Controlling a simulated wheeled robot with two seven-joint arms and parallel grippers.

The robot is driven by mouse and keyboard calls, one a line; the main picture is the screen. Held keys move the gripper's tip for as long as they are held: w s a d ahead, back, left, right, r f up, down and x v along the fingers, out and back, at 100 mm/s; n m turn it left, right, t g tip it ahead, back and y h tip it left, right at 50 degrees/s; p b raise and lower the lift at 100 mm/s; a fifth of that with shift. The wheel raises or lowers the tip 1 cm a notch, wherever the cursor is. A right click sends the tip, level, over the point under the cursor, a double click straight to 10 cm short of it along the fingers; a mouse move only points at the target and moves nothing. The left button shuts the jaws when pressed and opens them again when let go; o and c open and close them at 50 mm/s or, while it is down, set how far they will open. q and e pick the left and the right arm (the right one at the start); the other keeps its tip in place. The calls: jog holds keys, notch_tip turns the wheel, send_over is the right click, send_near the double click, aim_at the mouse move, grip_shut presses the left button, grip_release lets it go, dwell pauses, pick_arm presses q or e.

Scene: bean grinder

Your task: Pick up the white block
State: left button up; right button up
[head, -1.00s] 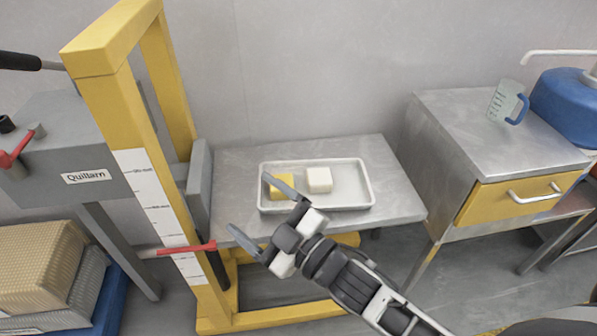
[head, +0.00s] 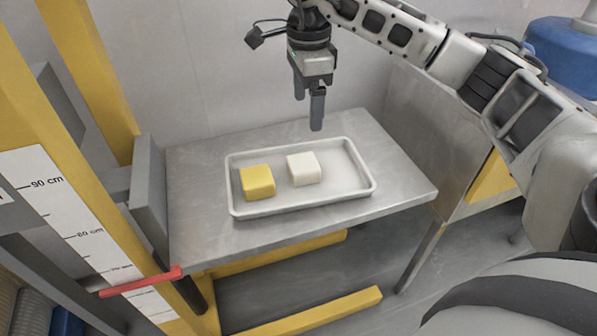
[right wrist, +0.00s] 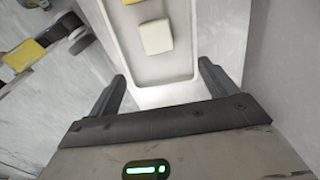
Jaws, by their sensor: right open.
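The white block (head: 304,168) sits in a shallow white tray (head: 352,188), to the right of a yellow block (head: 257,182). In the right wrist view the white block (right wrist: 156,37) lies in the tray, ahead of my fingertips and roughly between their lines. My right gripper (head: 308,112) is open, empty and pointing down, above the tray's far side and clear of the block. Its two spread fingers (right wrist: 163,78) also show in the right wrist view. My left gripper is not in the head view.
The tray rests on a grey metal table (head: 205,215). A yellow frame (head: 75,160) with a height scale and red pointer (head: 140,283) stands at the left.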

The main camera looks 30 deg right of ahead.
jog(key=b, duration=0.1)
send_near(306, 161)
notch_tip(306, 161, down, 5)
jog(key=shift+f, duration=0.2)
notch_tip(306, 161, down, 4)
jog(key=shift+s+f+b, duration=0.1)
jog(key=shift+f+b, duration=0.15)
jog(key=shift+b, duration=0.35)
jog(key=shift+f, duration=0.2)
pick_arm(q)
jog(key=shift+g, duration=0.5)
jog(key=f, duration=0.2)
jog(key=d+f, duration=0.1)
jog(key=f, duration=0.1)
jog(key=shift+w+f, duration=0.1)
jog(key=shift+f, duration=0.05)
pick_arm(e)
jog(key=c, duration=1.2)
